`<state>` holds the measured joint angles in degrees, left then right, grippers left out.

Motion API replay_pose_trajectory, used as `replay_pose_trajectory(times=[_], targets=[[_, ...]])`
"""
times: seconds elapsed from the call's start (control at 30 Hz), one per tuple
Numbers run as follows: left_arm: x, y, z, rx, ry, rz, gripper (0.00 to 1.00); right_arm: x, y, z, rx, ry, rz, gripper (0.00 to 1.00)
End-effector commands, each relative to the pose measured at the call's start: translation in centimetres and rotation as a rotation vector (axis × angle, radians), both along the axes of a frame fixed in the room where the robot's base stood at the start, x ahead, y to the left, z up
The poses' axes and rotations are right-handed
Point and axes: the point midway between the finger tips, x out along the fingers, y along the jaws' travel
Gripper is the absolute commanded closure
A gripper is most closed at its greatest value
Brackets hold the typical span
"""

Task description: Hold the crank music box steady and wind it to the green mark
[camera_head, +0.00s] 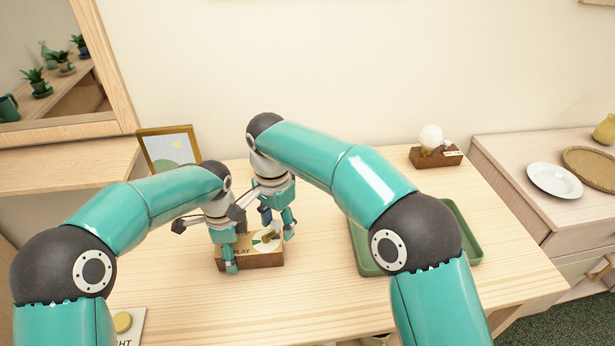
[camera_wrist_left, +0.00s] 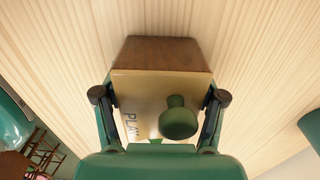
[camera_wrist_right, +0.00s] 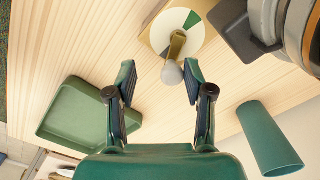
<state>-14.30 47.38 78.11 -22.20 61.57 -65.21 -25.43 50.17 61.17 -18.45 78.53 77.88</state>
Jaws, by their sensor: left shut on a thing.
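The music box (camera_head: 262,259), a wooden block with a pale top lettered PLAY, stands on the table. In the right wrist view its white dial (camera_wrist_right: 188,37) has a green wedge (camera_wrist_right: 192,20) and a grey wedge. A brass crank (camera_wrist_right: 177,45) ends in a round grey knob (camera_wrist_right: 172,74). My left gripper (camera_head: 230,261) is shut on the box; in the left wrist view its fingers (camera_wrist_left: 160,108) press both sides, and a green knob (camera_wrist_left: 178,121) stands up from the top. My right gripper (camera_wrist_right: 160,80) is open, with the crank knob between its fingertips, not visibly gripped.
A green tray (camera_head: 472,240) lies on the right of the table, partly behind my right arm. A green cup (camera_wrist_right: 270,140) shows in the right wrist view. A picture frame (camera_head: 169,148) and a bulb on a wooden block (camera_head: 436,156) stand at the back. The front middle is clear.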

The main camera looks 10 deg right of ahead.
Motion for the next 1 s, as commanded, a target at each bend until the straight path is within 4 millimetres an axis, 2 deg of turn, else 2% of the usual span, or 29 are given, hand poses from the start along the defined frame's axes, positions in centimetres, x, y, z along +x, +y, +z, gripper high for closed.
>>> replay_pose_trajectory(times=[0.03,0.1,0.33,0.5,0.67,0.8,1.0], targets=[[0.1,0.1,0.1,0.000,-0.002,0.002,0.81,0.2,0.1,1.5,0.004,-0.010,0.004,0.50],[0.1,0.1,0.0,0.000,-0.002,0.002,0.81,0.2,0.1,2.9,0.005,-0.011,0.006,0.50],[0.1,0.0,0.0,0.000,-0.002,0.001,0.81,0.2,0.2,7.5,0.005,-0.009,0.008,0.50],[0.0,0.0,0.0,0.000,-0.002,0.001,0.81,0.3,0.2,9.9,0.005,-0.008,0.008,0.50],[0.0,0.0,0.1,0.000,-0.002,0.001,0.81,0.2,0.2,11.6,0.004,-0.007,0.008,0.50],[0.0,0.0,0.0,0.000,-0.002,0.001,0.81,0.5,-2.7,11.9,0.023,0.012,-0.039,0.50],[0.0,0.0,0.0,0.000,-0.002,0.001,0.81,0.7,-5.6,11.8,0.050,0.032,-0.096,0.50]])
